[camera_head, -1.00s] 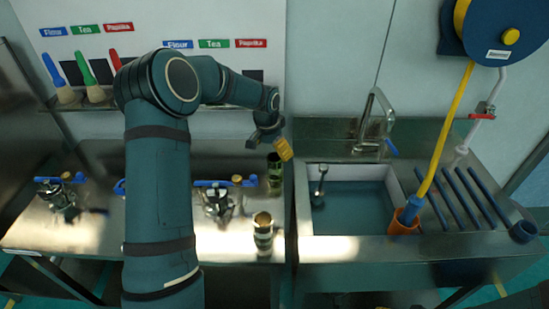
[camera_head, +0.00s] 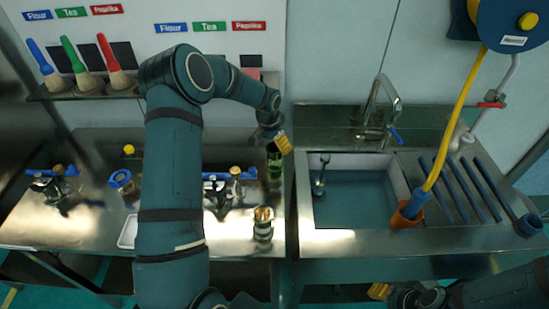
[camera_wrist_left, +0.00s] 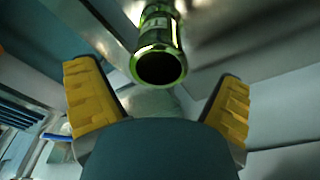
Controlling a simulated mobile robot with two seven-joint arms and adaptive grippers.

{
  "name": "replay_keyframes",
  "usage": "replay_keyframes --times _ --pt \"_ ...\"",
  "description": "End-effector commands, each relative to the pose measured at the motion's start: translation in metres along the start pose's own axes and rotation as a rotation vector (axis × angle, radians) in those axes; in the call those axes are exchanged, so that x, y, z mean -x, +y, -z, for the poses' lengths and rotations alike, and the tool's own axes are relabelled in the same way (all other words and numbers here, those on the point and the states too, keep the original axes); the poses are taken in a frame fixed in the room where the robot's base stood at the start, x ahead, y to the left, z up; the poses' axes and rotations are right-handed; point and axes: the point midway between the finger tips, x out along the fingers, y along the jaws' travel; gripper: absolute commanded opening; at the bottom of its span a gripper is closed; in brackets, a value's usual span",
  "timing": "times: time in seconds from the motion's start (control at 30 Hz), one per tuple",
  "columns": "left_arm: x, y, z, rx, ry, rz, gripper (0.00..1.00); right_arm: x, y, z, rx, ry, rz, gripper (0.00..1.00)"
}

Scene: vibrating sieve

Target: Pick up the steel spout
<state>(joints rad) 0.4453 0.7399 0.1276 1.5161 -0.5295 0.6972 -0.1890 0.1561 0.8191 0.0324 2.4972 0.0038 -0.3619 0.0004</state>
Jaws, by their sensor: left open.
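A shiny steel cylinder (camera_head: 263,226) with a brass-coloured top stands upright near the front of the left counter. A green-tinted, glossy cylinder (camera_head: 274,166) stands behind it, close to the sink. I cannot tell for certain which of them is the steel spout. My left gripper (camera_head: 283,143), with yellow finger pads, is above and beside the green-tinted cylinder. In the left wrist view its fingers are spread and empty, and the green-tinted cylinder (camera_wrist_left: 160,45) shows its open round end beyond them. My right gripper (camera_head: 378,291) is at the bottom edge, mostly hidden.
The sink (camera_head: 350,205) with its tap (camera_head: 380,108) is to the right. A yellow hose (camera_head: 452,115) runs down into an orange cup (camera_head: 405,216). Metal fittings with blue handles (camera_head: 230,175) stand on the left counter. Brushes (camera_head: 75,60) sit on the wall shelf.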

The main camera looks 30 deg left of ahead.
Motion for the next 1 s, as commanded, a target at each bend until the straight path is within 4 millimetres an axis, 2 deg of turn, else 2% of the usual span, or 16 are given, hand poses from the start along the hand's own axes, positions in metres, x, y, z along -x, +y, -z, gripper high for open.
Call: replay_keyframes --times 0.4,0.7,0.73,0.77,0.8,0.93,1.0 --pt "-0.049 0.001 0.001 0.000 -0.002 -0.002 0.94 0.006 -0.002 0.001 0.000 0.000 0.001 0.47" --pt "-0.053 0.001 0.001 0.001 0.000 0.000 0.94 0.006 -0.002 0.001 0.000 0.000 0.001 0.47" --pt "-0.053 0.001 0.001 0.001 0.000 0.000 0.88 0.006 -0.002 0.001 0.000 0.000 0.001 0.47" --pt "-0.053 0.001 0.001 0.001 0.000 0.000 0.78 0.006 -0.002 0.001 0.000 0.000 0.001 0.47" --pt "-0.053 0.001 0.001 0.001 0.000 0.000 0.64 0.006 -0.002 0.001 0.000 0.000 0.001 0.47" --pt "-0.053 0.001 0.001 0.000 0.000 0.000 0.18 0.006 -0.002 0.001 0.000 0.000 0.001 0.47" --pt "-0.053 0.001 0.001 0.000 0.000 0.000 0.15 0.006 -0.002 0.001 0.000 0.000 0.001 0.47"
